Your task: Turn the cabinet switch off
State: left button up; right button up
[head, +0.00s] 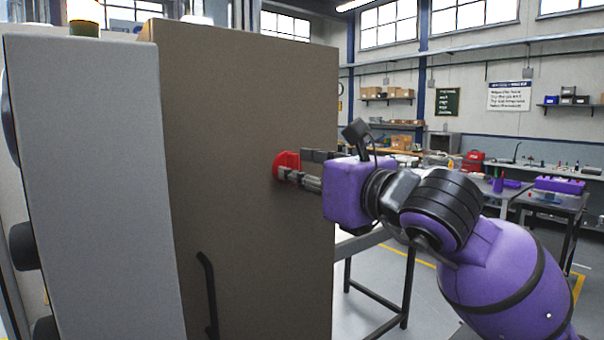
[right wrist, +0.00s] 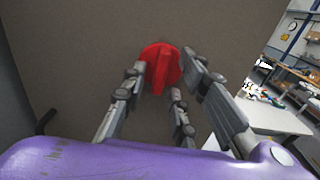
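The cabinet (head: 240,110) is a large brown-grey box with a flat side facing my right arm. Its switch (head: 284,162) is a red round knob on that side; in the right wrist view the knob (right wrist: 161,75) shows a raised ridge that stands nearly upright in the picture. My right gripper (head: 296,168) is right at the switch. In the right wrist view its fingertips (right wrist: 163,62) are apart, one on each side of the ridge, with gaps visible; I cannot tell whether either touches the red disc. My left gripper is not in view.
A black bar handle (head: 208,292) is on the cabinet low at the left. A grey panel (head: 95,180) stands to its left. A table frame (head: 375,240) is behind my right arm. Workbenches with a purple bin (head: 559,185) are farther right.

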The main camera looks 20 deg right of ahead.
grip_shut()
